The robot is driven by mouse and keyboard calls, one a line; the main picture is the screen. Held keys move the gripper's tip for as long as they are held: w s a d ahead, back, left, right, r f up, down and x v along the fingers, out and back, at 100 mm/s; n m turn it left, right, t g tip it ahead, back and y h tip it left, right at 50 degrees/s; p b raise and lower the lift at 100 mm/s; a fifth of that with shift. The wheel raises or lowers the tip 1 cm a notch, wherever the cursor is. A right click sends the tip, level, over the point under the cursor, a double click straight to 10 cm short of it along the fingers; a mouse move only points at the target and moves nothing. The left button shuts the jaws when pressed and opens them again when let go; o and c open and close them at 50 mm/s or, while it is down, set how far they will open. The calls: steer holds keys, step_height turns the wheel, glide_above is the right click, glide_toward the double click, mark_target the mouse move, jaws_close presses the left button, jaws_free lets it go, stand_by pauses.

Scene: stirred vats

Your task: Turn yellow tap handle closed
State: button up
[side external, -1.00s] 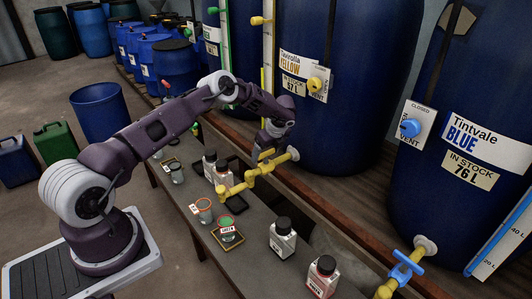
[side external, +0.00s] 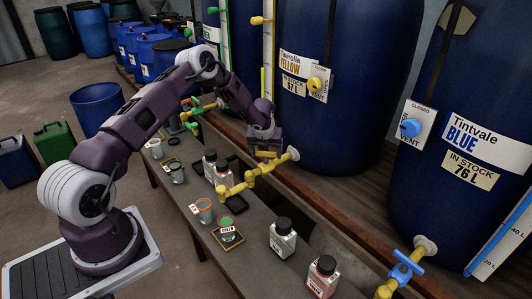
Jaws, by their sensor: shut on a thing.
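The yellow tap (side external: 250,181) sticks out from the base of the blue vat labelled Tintvalle Yellow (side external: 345,90), its spout end over the bench. My gripper (side external: 266,154) is at the tap, pointing down, and shut on its yellow handle (side external: 267,155). The jaws hide much of the handle, so its exact angle is hard to tell.
The blue tap (side external: 405,268) and the Tintvale Blue vat (side external: 470,110) stand at right. The green tap (side external: 196,112) is behind my gripper. Bottles (side external: 283,240) and small cups (side external: 204,210) stand on the bench (side external: 262,270) below.

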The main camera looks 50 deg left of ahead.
steer(key=m+t+h, duration=0.1)
steer(key=m, duration=0.3)
steer(key=shift+m+h, duration=1)
steer(key=shift+m, duration=1.5)
steer(key=o, duration=1.4)
steer(key=shift+c, duration=0.2)
steer(key=shift+r, duration=0.1)
steer(key=v, duration=0.6)
steer(key=shift+s+r, duration=0.25)
steer(key=shift+r, duration=0.1)
